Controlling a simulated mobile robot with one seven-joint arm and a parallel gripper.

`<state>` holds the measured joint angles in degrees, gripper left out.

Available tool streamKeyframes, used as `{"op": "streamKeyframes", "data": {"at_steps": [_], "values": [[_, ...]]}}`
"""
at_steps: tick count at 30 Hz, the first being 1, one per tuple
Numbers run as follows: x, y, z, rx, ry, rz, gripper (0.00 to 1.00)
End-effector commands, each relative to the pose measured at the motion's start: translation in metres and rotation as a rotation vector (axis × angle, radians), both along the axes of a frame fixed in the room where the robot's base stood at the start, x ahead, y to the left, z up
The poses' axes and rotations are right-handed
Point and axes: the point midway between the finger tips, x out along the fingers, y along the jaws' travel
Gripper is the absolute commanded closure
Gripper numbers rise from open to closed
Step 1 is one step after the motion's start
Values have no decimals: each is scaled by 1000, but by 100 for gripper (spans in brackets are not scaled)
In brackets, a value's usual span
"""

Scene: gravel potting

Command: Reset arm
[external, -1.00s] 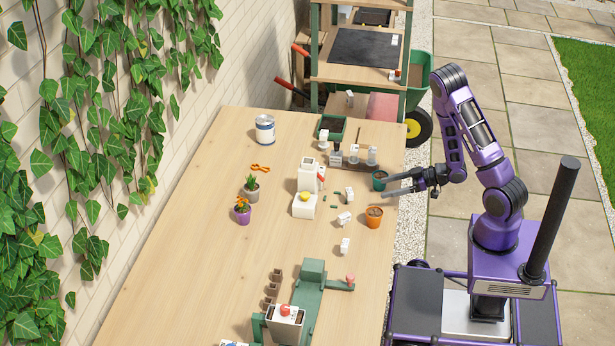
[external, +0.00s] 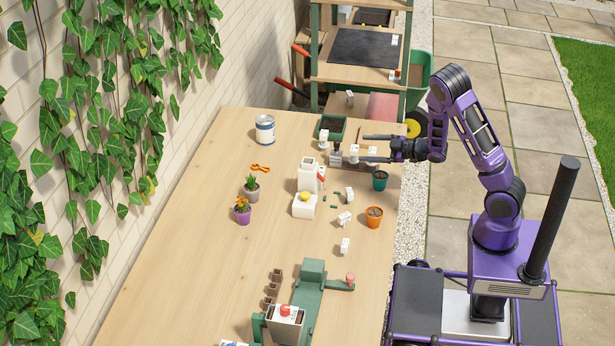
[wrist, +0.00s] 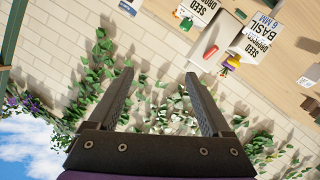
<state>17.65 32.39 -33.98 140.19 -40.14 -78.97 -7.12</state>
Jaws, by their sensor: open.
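My gripper (external: 364,148) is open with nothing between its fingers. In the external view it reaches left over the far right part of the table, level with the small rack of bottles, and partly covers them. In the wrist view the two dark fingers (wrist: 159,76) are spread wide, with only wall and ivy seen between them. The teal pot (external: 379,181) stands just in front of the gripper, apart from it. The orange pot (external: 374,217), with brownish contents, stands nearer on the right table edge.
A white dispenser (external: 307,175) and a white block with a yellow knob (external: 303,208) stand mid-table. A green tray (external: 331,124) and a can (external: 265,131) stand at the back. A green press-like device (external: 312,291) is near the front.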

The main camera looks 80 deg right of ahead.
Motion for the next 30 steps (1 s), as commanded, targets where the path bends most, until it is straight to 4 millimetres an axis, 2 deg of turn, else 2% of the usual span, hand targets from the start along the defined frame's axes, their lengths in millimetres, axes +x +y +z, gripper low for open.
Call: {"op": "streamKeyframes", "data": {"at_steps": [1, 3, 5, 9, 15, 18, 21, 24, 30], "values": [[18, -3, 29, -76, -47, -14, 17], [37, -9, 68, -168, -113, -57, 17], [50, -13, 104, -234, -175, -98, 17], [69, -14, 188, -335, -328, -205, 17], [72, -10, 294, -347, -532, -380, 17], [64, -11, 335, -296, -614, -472, 17], [56, -14, 365, -212, -675, -560, 17], [48, -20, 383, -102, -711, -640, 17], [44, -31, 387, 92, -710, -741, 17]]}}
